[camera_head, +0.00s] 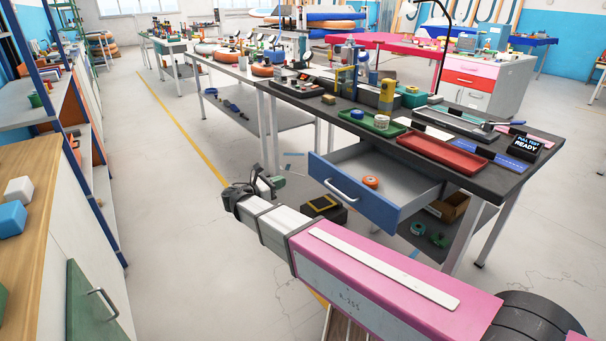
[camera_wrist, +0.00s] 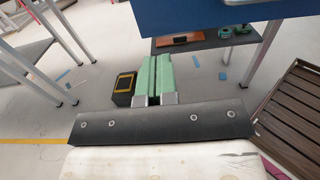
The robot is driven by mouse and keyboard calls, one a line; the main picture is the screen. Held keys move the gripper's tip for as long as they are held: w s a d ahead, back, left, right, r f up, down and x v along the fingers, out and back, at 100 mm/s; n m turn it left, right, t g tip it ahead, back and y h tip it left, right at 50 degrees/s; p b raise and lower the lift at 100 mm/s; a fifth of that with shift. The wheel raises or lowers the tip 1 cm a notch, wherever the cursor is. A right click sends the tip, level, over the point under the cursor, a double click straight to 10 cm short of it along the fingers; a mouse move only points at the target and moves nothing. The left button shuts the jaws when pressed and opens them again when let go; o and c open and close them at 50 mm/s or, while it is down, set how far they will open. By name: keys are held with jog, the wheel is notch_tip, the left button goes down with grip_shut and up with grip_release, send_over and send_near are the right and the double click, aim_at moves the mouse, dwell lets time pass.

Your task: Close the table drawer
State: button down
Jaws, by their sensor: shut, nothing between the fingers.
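The table drawer (camera_head: 352,200) has a blue front with a light handle (camera_head: 341,190) and is pulled out from under the dark-topped table (camera_head: 340,108). A small orange ring-shaped item (camera_head: 370,181) lies inside it. My gripper (camera_head: 275,183) is at the far end of my pink arm, left of the drawer front and apart from it in the picture. In the wrist view, my green gripper fingers (camera_wrist: 154,75) lie side by side, shut and empty. The blue drawer front (camera_wrist: 210,22) shows above and to the right of them there.
A black box with a yellow-edged top (camera_head: 325,208) sits on the floor below the drawer; it also shows in the wrist view (camera_wrist: 123,88). The table holds a red tray (camera_head: 440,151) and a green tray (camera_head: 375,126). A wooden-topped cabinet (camera_head: 45,190) stands at left, with open floor between.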

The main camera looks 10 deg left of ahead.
aim_at(315, 169)
jog(key=x, duration=1.3)
jog(key=shift+w+d, duration=0.1)
jog(key=shift+d, duration=0.05)
jog(key=shift+w+d, duration=0.1)
jog(key=x, duration=2.6)
jog(key=shift+d, duration=0.1)
jog(key=shift+w, duration=0.15)
